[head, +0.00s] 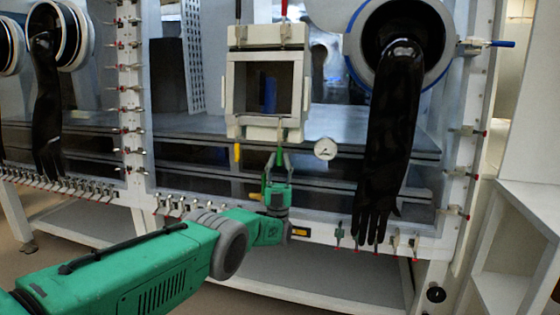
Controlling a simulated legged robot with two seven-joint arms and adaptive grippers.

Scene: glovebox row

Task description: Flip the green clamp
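The green clamp (280,156) shows in the head view as a small green handle hanging below the lower right edge of the pale square hatch frame. My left gripper (278,170) is raised just under the hatch, with its fingers pointing up at the green handle. The fingers overlap the handle in the picture, and I cannot tell whether they touch it or have closed on it. My green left arm comes in from the lower left. My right gripper is not in view.
A yellow handle (237,152) hangs at the hatch's lower left. A red handle (284,8) is above the hatch (233,85). A black glove (391,130) hangs at right beside a round gauge (325,149). Small clamps line the glovebox's lower edge.

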